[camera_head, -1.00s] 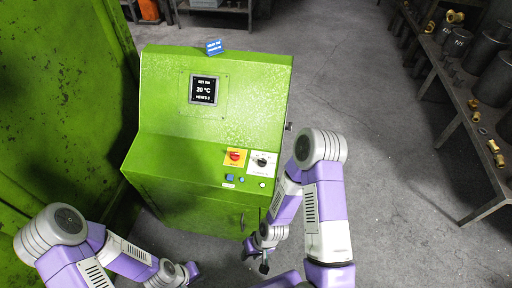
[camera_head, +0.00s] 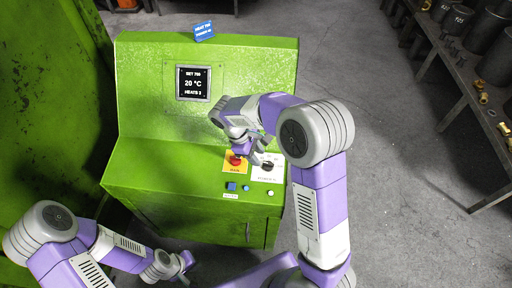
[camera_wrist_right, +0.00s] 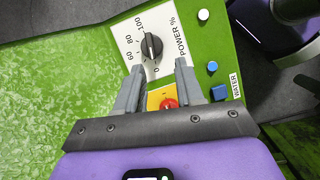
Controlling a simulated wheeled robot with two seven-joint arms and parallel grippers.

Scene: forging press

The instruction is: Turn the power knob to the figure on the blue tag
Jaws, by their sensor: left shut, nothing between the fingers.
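The black power knob (camera_wrist_right: 152,46) sits on a white plate marked "POWER %" in the right wrist view, with 60, 80, 100 and 0 legible. Its bar lies roughly along the picture's vertical; which figure it marks is unclear. It also shows in the head view (camera_head: 267,166). My right gripper (camera_wrist_right: 158,70) is open, its fingertips just short of the knob and nothing between them. It also shows in the head view (camera_head: 254,156), above the panel. The blue tag (camera_head: 203,31) stands on the console's top edge; its small figures are hard to read. My left gripper (camera_head: 188,262) is shut and empty, low at left.
A red knob (camera_wrist_right: 169,103) on a yellow plate lies beside the power knob, under my right gripper. Blue (camera_wrist_right: 218,93) and white (camera_wrist_right: 204,15) buttons are close by. The green console's display (camera_head: 193,83) reads SET 700, 20 °C. A shelf (camera_head: 455,85) stands at right.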

